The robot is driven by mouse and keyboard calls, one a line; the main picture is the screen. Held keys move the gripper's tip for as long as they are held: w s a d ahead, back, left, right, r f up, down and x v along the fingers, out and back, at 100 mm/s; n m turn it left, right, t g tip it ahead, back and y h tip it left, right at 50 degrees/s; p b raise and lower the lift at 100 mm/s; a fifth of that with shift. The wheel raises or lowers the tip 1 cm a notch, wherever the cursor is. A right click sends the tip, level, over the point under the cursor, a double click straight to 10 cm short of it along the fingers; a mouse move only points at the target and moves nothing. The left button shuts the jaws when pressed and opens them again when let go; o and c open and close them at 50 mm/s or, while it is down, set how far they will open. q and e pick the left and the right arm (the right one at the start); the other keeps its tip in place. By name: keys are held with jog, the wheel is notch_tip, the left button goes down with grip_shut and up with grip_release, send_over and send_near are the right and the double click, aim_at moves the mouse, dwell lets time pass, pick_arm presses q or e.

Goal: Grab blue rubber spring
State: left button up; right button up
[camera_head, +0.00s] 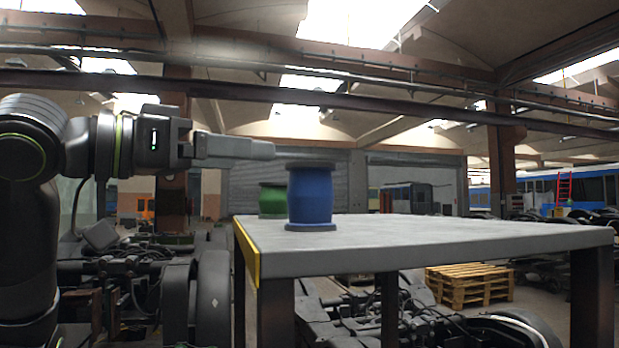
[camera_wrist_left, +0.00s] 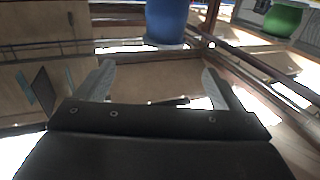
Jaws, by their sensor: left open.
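The blue rubber spring (camera_head: 311,196), with dark grey end plates, stands upright near the left edge of a grey table (camera_head: 430,232). My left gripper (camera_head: 268,150) comes in from the left, level, around the height of the spring's top and slightly above. In the wrist view its two fingers (camera_wrist_left: 158,82) are spread wide with nothing between them. The blue spring also shows in the wrist view (camera_wrist_left: 166,22), at the top, beyond the fingertips and cut off by the frame edge. My right gripper is in neither view.
A green spring (camera_head: 272,200) stands behind and left of the blue one, partly hidden. The table's right side is clear. Bogie parts (camera_head: 210,290) lie below and left of the table; wooden pallets (camera_head: 470,282) stand beyond it.

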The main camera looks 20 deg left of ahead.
aim_at(290, 164)
pick_arm(q)
jog(key=p+x, duration=0.1)
jog(key=x, duration=0.3)
jog(key=shift+w+a+p, duration=0.15)
jog(key=shift+w+p, duration=0.1)
jog(key=shift+p, duration=0.05)
jog(key=p+x, duration=0.1)
jog(key=x, duration=0.2)
jog(key=shift+f, duration=0.15)
jog(key=shift+w+p, duration=0.1)
jog(key=shift+p, duration=0.25)
jog(key=p+x, duration=0.2)
jog(key=x, duration=0.1)
jog(key=p+x, duration=0.1)
jog(key=shift+w+f+p, duration=0.2)
jog(key=shift+f+p, duration=0.1)
jog(key=shift+p, duration=0.05)
jog(key=shift+w+d+f, duration=0.1)
jog(key=shift+w+d, duration=0.15)
jog(key=shift+d, duration=0.1)
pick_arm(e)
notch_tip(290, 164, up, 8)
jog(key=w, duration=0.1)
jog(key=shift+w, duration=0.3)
pick_arm(q)
jog(key=shift+a, duration=0.1)
jog(key=shift+c, duration=0.7)
jog(key=c, duration=1.2)
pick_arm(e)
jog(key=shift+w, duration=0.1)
